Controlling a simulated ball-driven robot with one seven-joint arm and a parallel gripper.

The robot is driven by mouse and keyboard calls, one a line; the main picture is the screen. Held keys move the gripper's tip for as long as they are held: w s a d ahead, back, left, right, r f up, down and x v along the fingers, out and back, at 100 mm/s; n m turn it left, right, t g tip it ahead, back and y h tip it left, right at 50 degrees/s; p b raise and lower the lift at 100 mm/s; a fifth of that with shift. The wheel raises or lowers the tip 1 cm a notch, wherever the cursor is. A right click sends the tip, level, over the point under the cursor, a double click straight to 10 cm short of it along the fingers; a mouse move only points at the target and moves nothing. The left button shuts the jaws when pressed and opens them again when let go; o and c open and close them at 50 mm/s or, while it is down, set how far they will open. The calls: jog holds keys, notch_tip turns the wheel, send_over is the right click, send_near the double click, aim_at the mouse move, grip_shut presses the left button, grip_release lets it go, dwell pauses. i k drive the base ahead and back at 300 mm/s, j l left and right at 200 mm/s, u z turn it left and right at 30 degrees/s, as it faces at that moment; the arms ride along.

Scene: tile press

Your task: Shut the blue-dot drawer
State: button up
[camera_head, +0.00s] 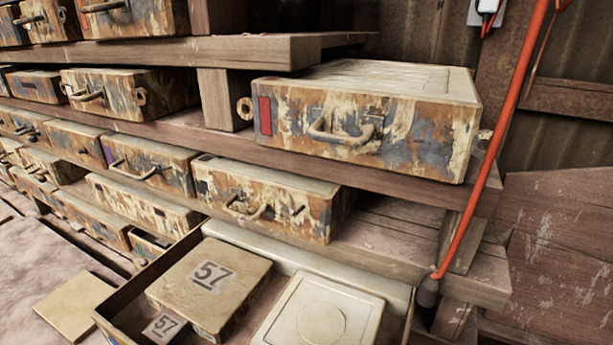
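No clear blue dot shows on any drawer front. An open drawer (172,256) at the bottom centre is pulled out from under the shelf; its near end runs out of the frame. A small bluish mark shows at its lower left corner, too cut off to make out. Inside it sit a worn box marked 57 (212,277) and a pale square tile with a round centre (322,318). My gripper is not in view.
A rusty drawer with a red label (360,125) sits on the upper right shelf, its handle facing out. Several similar drawers fill the shelves at left. An orange pipe (500,130) runs down at right. A flat tan plate (75,305) lies left of the open drawer.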

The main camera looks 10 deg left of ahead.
aim_at(121, 317)
jog(key=u, duration=1)
jog(key=k+j+z, duration=0.15)
jog(key=j, duration=0.15)
jog(key=k+j+z, duration=0.15)
jog(key=j, duration=0.2)
jog(key=k+j+z, duration=0.15)
jog(key=j, duration=0.15)
jog(key=i, duration=0.05)
